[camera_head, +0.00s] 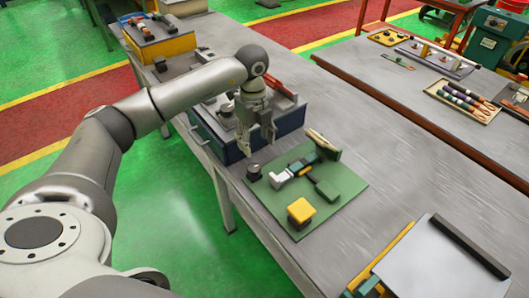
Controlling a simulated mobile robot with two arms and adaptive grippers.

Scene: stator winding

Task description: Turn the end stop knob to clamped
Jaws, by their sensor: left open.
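A green base plate (345,190) lies on the near grey table and carries a fixture. A small dark knob-like part (254,173) stands at the plate's left corner; it may be the end stop knob, but its setting is too small to read. My right gripper is out of view.
A blue-sided tray (291,122) with parts stands just behind the gripper. A grey panel (432,262) lies at the lower right. The table right of the plate is clear.

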